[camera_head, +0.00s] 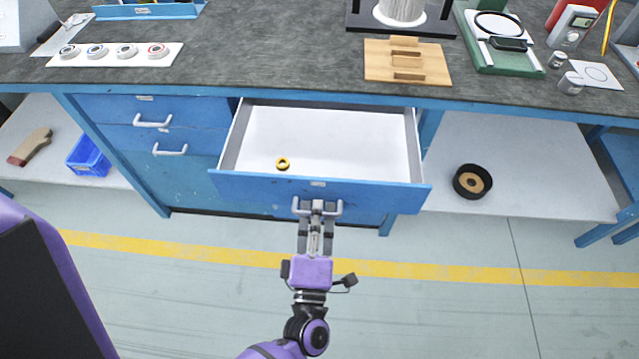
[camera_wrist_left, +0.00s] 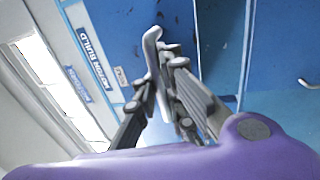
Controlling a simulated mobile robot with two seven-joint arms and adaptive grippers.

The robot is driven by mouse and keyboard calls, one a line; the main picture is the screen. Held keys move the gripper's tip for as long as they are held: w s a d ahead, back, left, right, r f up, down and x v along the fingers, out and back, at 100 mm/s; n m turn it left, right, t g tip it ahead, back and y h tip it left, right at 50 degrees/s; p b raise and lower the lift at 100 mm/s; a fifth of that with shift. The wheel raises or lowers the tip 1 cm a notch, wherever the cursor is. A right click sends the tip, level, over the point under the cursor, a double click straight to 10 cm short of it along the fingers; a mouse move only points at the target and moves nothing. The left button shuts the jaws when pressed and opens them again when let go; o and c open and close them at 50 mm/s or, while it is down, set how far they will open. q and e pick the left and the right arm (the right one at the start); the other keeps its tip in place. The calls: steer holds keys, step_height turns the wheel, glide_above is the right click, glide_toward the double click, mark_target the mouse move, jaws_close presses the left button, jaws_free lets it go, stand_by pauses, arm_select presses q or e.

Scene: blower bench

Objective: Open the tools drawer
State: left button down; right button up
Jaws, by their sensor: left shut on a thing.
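The tools drawer (camera_head: 318,185) is a wide blue-fronted drawer under the bench, pulled well out, with its white inside showing. A small yellow ring (camera_head: 283,163) lies inside it towards the front left. My left gripper (camera_head: 318,207) is shut on the drawer's grey bar handle (camera_head: 300,206) at the middle of the front. In the left wrist view the fingers close around the pale handle (camera_wrist_left: 152,45) against the blue front. Part of the handle is hidden by the fingers. My right gripper is not in view.
Two narrower drawers with white handles (camera_head: 170,150) are shut at the left. Lower shelves hold a blue bin (camera_head: 88,157) and a black round part (camera_head: 472,181). The worktop carries a wooden block (camera_head: 407,62) and a green tray (camera_head: 470,60). The floor in front is clear.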

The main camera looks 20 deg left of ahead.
arm_select(q)
steer(key=v, duration=0.4)
steer(key=shift+r, duration=0.3)
steer(key=shift+f, duration=0.1)
steer(key=c, duration=2.1)
jaws_free()
steer(key=shift+d, duration=0.1)
